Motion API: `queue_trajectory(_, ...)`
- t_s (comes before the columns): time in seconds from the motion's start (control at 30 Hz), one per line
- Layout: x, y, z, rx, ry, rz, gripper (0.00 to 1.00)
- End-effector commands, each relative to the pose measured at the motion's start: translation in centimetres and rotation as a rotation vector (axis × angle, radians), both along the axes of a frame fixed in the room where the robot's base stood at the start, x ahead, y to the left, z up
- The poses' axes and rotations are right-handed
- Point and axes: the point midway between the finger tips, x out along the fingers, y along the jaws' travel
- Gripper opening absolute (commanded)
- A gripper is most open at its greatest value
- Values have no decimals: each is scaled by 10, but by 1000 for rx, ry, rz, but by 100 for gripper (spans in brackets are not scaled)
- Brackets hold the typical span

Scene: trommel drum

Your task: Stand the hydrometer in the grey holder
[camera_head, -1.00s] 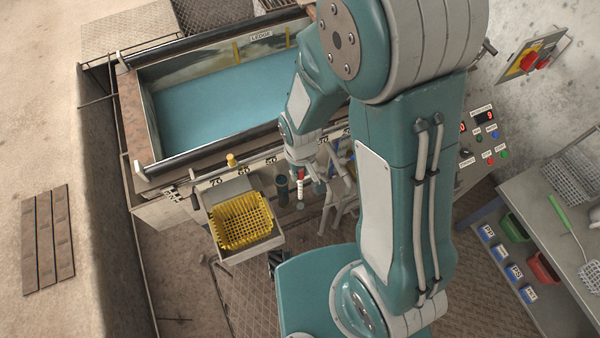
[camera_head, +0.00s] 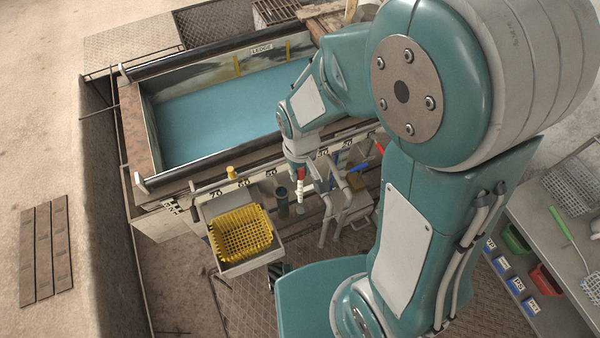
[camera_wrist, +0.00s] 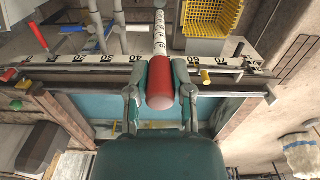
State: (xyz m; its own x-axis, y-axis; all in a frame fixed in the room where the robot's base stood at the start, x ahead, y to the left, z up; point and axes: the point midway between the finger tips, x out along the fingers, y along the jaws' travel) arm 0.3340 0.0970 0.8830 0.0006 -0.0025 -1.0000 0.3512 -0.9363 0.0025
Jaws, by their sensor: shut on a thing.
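The hydrometer has a red rounded end (camera_wrist: 160,88) and a thin white marked stem (camera_wrist: 160,35) in the wrist view. My gripper (camera_wrist: 160,68) is shut on the red part, one finger on each side. In the head view my gripper (camera_head: 301,160) hangs at the trough's front side with the hydrometer (camera_head: 300,186) below it, the stem pointing roughly downward. A dark grey upright tube (camera_head: 282,201), apparently the grey holder, stands just left of the hydrometer. They look close, but I cannot tell the gap in depth.
A yellow basket (camera_head: 240,233) sits in a grey tray left of the tube. Grey pipes (camera_head: 333,205) and blue and red handles stand close on the right. The water trough (camera_head: 225,115) with its numbered front rail lies behind. A shelf with bins is at far right.

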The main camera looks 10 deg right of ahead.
Motion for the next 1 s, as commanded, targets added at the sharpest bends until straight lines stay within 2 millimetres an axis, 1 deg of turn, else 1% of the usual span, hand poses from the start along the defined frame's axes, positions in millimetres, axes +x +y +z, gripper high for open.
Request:
queue_trajectory(0.17,0,0,6,0,-1,0,0)
queue_trajectory(1.0,0,0,63,1,-2,0,0)
